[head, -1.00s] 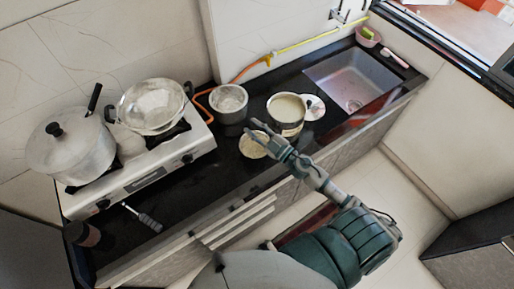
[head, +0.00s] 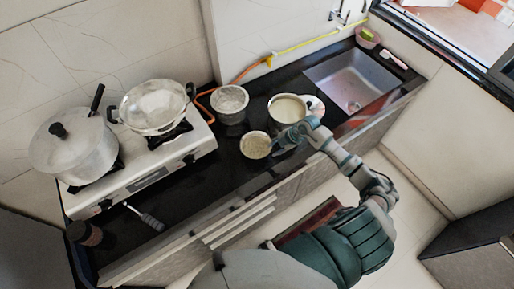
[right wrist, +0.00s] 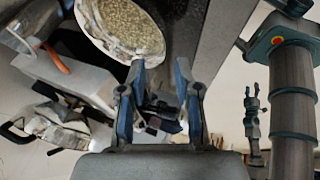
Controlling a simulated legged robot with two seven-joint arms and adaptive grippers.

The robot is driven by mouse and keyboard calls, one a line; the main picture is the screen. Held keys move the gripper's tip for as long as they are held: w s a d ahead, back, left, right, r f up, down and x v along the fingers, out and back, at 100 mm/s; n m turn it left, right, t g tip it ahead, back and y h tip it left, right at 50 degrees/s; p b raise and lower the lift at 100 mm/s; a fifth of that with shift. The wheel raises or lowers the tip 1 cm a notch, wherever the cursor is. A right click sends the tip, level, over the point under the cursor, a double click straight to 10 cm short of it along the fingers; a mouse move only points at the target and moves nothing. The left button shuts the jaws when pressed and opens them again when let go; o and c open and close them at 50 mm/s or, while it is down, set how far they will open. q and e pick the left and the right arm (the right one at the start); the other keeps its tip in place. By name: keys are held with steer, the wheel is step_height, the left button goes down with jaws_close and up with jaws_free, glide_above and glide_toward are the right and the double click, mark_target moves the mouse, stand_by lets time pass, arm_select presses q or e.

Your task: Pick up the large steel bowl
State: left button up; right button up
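Several steel vessels stand on the counter, and I cannot tell for sure which one is called the large steel bowl. A wide two-handled steel bowl (head: 153,106) sits on the stove. A steel pot with pale contents (head: 288,109) and a grey steel pot (head: 229,102) stand on the counter. A small bowl of grain-like contents (head: 256,146) is in front of them; a similar dish shows in the right wrist view (right wrist: 122,27). My right gripper (head: 279,147) is just right of the small bowl. Its fingers (right wrist: 159,72) are apart and empty. My left gripper is not visible.
A lidded pot (head: 74,146) stands on the left of the stove (head: 150,174). A sink (head: 353,82) is at the right. A strainer-like tool (head: 145,217) and a dark jar (head: 84,233) lie near the front left. The counter left of the small bowl is clear.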

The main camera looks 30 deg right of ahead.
steer(key=x, duration=0.4)
steer(key=shift+a+r, duration=0.15)
steer(key=shift+a, duration=0.25)
steer(key=f, duration=0.2)
steer(key=w+f, duration=0.1)
steer(key=shift+a+f+p, duration=0.25)
steer(key=shift+f+p, duration=0.05)
steer(key=shift+p, duration=0.05)
steer(key=shift+w+f, duration=0.1)
steer(key=shift+f, duration=0.25)
steer(key=shift+a, duration=0.25)
steer(key=shift+c, duration=0.2)
steer(key=shift+a, duration=0.1)
steer(key=c, duration=0.4)
steer(key=shift+a, duration=0.1)
jaws_close()
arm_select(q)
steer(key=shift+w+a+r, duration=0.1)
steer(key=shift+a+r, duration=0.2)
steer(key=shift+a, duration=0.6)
